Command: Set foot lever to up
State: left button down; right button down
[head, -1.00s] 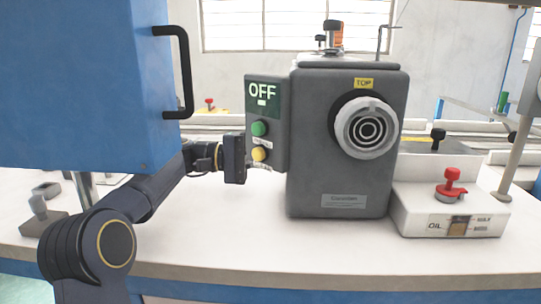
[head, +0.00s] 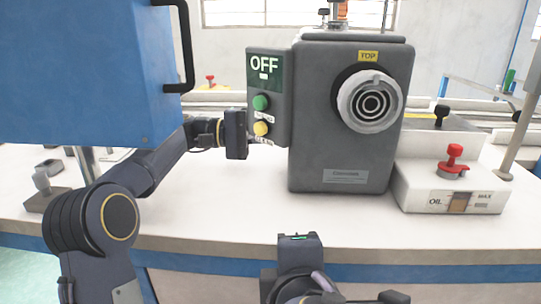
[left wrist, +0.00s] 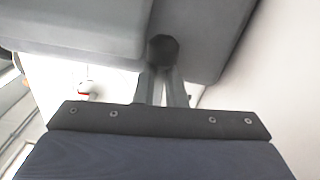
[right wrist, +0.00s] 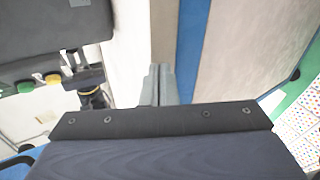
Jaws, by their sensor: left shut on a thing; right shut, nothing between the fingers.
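The grey sewing machine head (head: 345,120) stands on the white table. A dark, roughly round knob (left wrist: 163,48) on the machine's side shows in the left wrist view, and it may be the end of the foot lever. My left gripper (left wrist: 162,82) is shut on this knob at its fingertips. In the head view the left gripper (head: 248,137) sits just left of the machine, by the control box, and the knob is hidden there. My right gripper (right wrist: 160,84) is shut and empty. In the head view the right gripper (head: 300,238) is low, in front of the table edge.
The control box (head: 266,97) reads OFF and has green and yellow buttons. A blue cabinet (head: 80,80) with a black handle fills the upper left. A white oil unit (head: 450,188) with a red knob stands right of the machine. The front tabletop (head: 220,215) is clear.

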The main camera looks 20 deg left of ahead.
pick_arm(q)
jog(key=shift+s+d+r, duration=0.1)
jog(key=shift+s+d, duration=0.1)
pick_arm(e)
jog(key=a+r+n, duration=0.1)
jog(key=a+n+t, duration=0.1)
jog(key=a, duration=0.1)
jog(key=a+r, duration=0.1)
jog(key=a, duration=0.1)
jog(key=shift+a+r+n+t+y, duration=0.25)
jog(key=shift+r+n+t+y, duration=0.05)
jog(key=shift+n+y, duration=0.1)
jog(key=w+a+n+t, duration=0.1)
jog(key=w+n, duration=0.1)
jog(key=w, duration=0.1)
jog(key=w+a+r+n+t+h, duration=0.1)
jog(key=w+a+n+t, duration=0.1)
jog(key=w, duration=0.2)
jog(key=w+a+r+n+t, duration=0.1)
jog(key=w+n, duration=0.2)
jog(key=shift+w+a+r+t+h, duration=0.15)
jog(key=shift+w+t+h, duration=0.15)
jog(key=shift+w+t, duration=0.1)
send_over(270, 181)
jog(key=shift+r, duration=0.1)
